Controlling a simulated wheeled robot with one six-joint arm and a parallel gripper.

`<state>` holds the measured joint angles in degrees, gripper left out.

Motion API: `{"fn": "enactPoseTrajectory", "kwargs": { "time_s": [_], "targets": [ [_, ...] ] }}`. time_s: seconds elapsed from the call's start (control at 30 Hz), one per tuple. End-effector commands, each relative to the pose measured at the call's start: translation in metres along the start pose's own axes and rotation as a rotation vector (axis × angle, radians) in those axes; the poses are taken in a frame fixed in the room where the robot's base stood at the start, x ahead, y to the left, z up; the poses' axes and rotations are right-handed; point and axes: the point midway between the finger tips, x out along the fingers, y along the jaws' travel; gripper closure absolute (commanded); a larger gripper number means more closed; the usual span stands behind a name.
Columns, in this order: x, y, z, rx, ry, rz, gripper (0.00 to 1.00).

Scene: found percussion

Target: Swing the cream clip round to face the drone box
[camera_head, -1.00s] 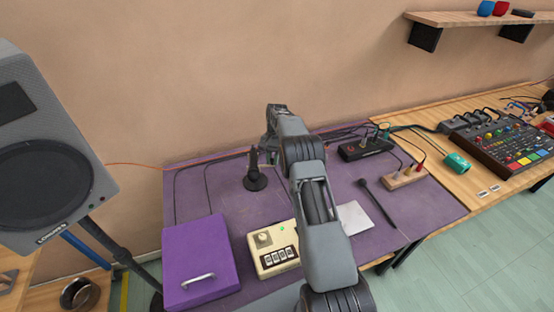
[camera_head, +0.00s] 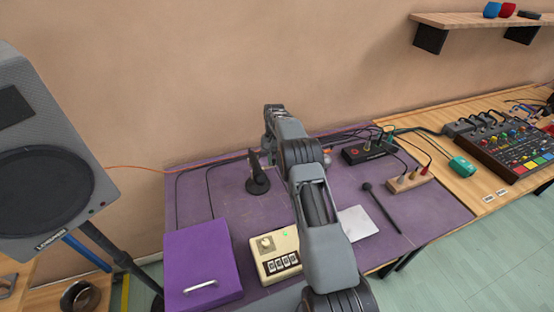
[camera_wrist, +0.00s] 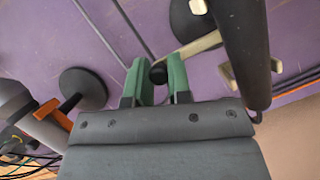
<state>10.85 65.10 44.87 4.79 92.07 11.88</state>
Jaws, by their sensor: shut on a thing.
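A dark post on a round black base (camera_head: 257,183) stands on the purple mat, left of my arm. In the wrist view the cream clip (camera_wrist: 205,43) sits on this post, with a black tip toward my fingers. My gripper (camera_wrist: 157,80) has green fingers closed on either side of that tip. In the head view my arm hides the gripper and the clip's cream parts. A cream box (camera_head: 275,256) with a knob, a green light and a row of dark keys lies in front. I cannot tell whether it is the drone box.
An orange clip (camera_wrist: 57,107) on another round base stands close by in the wrist view. A purple box (camera_head: 201,265) lies front left. A black box (camera_head: 370,151), a wooden block with plugs (camera_head: 409,181) and a mallet (camera_head: 381,208) lie right. A speaker (camera_head: 50,150) stands left.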

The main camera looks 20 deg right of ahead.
Motion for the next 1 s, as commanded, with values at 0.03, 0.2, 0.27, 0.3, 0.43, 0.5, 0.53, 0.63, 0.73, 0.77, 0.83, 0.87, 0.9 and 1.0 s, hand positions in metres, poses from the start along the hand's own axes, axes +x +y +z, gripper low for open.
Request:
{"fn": "enactPoseTrajectory", "kwargs": {
  "time_s": [0.03, 0.2, 0.27, 0.3, 0.43, 0.5, 0.53, 0.63, 0.73, 0.77, 0.83, 0.87, 0.9, 1.0],
  "targets": [
    [0.001, -0.004, 0.001, -0.005, -0.001, -0.003, 1.0],
    [0.001, -0.004, 0.001, -0.004, -0.001, -0.003, 1.0],
    [0.001, -0.004, 0.001, -0.004, -0.001, -0.004, 1.0],
    [0.001, -0.004, 0.001, -0.004, -0.001, -0.004, 0.78],
    [0.001, -0.002, 0.0, -0.001, -0.001, -0.004, 0.66],
    [0.0, 0.0, 0.0, 0.002, -0.001, -0.004, 0.59],
    [0.0, 0.001, 0.0, 0.003, -0.001, -0.004, 0.56],
    [0.0, 0.003, -0.001, 0.006, -0.001, -0.005, 0.56],
    [0.0, 0.003, -0.001, 0.007, 0.0, -0.005, 0.56],
    [-0.001, 0.003, -0.001, 0.007, 0.0, -0.005, 0.56],
    [-0.004, 0.004, 0.0, 0.006, 0.0, -0.004, 0.56],
    [-0.006, 0.003, 0.001, 0.006, 0.0, -0.004, 0.56],
    [-0.01, 0.004, 0.001, 0.006, 0.001, -0.004, 0.56],
    [-0.026, 0.005, 0.005, 0.006, 0.002, -0.004, 0.56]
  ]
}}
